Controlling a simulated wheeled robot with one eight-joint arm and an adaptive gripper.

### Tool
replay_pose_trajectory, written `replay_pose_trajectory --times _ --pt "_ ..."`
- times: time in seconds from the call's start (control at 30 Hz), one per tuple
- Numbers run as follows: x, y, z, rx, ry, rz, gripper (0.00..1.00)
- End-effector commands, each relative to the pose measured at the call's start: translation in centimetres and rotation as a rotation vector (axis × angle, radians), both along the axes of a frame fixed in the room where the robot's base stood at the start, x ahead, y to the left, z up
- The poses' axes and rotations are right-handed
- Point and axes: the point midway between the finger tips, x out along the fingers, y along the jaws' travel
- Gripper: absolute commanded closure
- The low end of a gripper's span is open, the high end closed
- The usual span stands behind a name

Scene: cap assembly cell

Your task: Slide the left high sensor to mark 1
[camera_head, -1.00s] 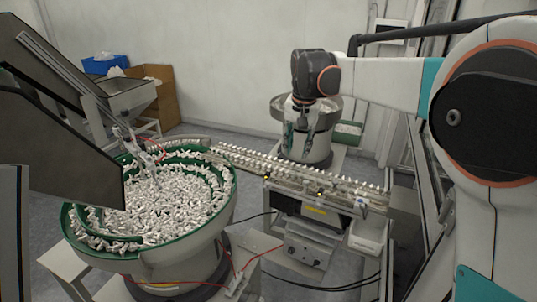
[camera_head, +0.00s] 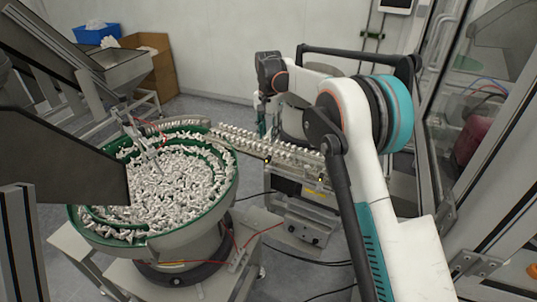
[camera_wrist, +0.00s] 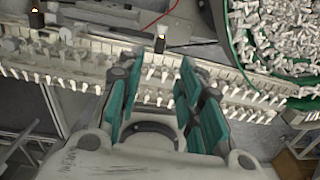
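Two small dark sensors with lit yellow-orange tips stand along the front of the feed rail. The left one (camera_head: 267,160) is nearer the bowl; it also shows in the wrist view as a dark upright post (camera_wrist: 160,42), just beyond my fingertips. The other sensor (camera_head: 321,181) is farther right in the head view and at the upper left of the wrist view (camera_wrist: 35,17). My gripper (camera_wrist: 158,75) has its teal-padded fingers spread with nothing between them, above the rail. It points down in the head view (camera_head: 268,118). No mark 1 is readable.
The feed rail (camera_head: 250,142), lined with white caps, runs from the green-rimmed bowl feeder (camera_head: 231,190) behind my arm. A dark hopper chute (camera_head: 60,160) overhangs the bowl at left. A glass-panelled frame (camera_head: 455,130) stands at right. Cables lie on the floor.

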Motion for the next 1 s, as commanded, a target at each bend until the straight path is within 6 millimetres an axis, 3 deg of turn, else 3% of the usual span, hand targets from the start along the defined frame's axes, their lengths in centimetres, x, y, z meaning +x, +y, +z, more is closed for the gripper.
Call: replay_pose_trajectory --times 0.3,0.5,0.7,0.97,1.0 --pt "0.0 0.0 -6.3 0.001 0.0 0.0 0.67" --pt "0.0 0.0 -9.1 0.001 0.0 0.0 0.67" --pt "0.0 0.0 -10.2 0.001 0.0 0.001 0.67" --pt "0.0 0.0 -10.4 0.001 0.0 0.001 0.67" --pt "0.0 0.0 -10.4 0.001 0.0 0.001 0.71"
